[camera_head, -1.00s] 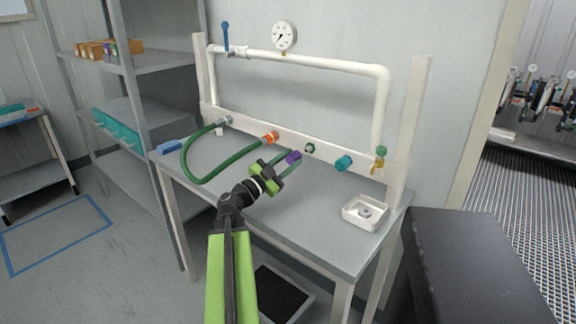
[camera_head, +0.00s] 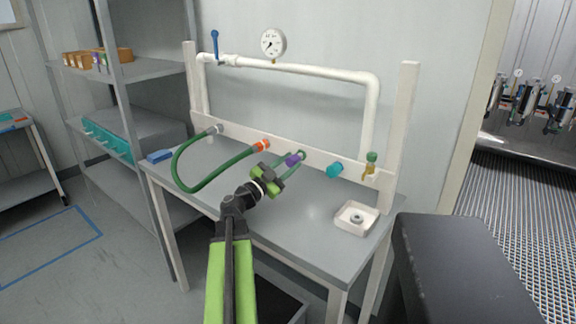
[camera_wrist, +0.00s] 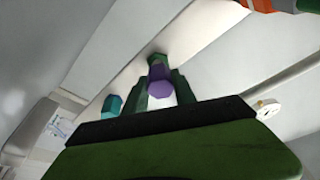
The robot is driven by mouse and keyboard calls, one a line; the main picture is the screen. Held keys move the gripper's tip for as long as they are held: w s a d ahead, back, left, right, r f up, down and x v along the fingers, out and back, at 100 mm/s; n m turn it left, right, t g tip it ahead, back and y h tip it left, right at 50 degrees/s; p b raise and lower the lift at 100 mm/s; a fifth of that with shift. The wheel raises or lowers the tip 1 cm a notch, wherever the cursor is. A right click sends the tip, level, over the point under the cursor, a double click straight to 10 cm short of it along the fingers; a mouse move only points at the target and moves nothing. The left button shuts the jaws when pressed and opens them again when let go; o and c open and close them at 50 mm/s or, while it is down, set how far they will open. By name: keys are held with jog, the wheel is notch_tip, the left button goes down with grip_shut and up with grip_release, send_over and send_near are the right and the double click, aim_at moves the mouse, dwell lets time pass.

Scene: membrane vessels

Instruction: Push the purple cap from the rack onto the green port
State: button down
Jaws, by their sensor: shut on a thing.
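The purple cap (camera_head: 293,160) is between the fingers of my gripper (camera_head: 289,164), which is shut on it. The wrist view shows the cap (camera_wrist: 159,83) between the two green fingers. The green port (camera_head: 301,154) is on the white rail at the back of the bench, right behind the cap. In the wrist view the port (camera_wrist: 157,58) lines up with the cap and is partly hidden by it. The cap is at or very close to the port; I cannot tell whether it is seated.
On the rail, an orange fitting (camera_head: 261,146) with a green hose (camera_head: 215,184) is left of the port. A teal cap (camera_head: 335,170) and a brass valve (camera_head: 370,167) are right. A white tray (camera_head: 343,222) sits on the bench (camera_head: 290,235). Boxes (camera_head: 90,59) stand on the shelf.

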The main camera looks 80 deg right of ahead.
jog(key=shift+s+d, duration=0.3)
jog(key=shift+d, duration=0.25)
jog(key=shift+s+d, duration=0.25)
jog(key=shift+d, duration=0.25)
jog(key=c, duration=0.9)
grip_release()
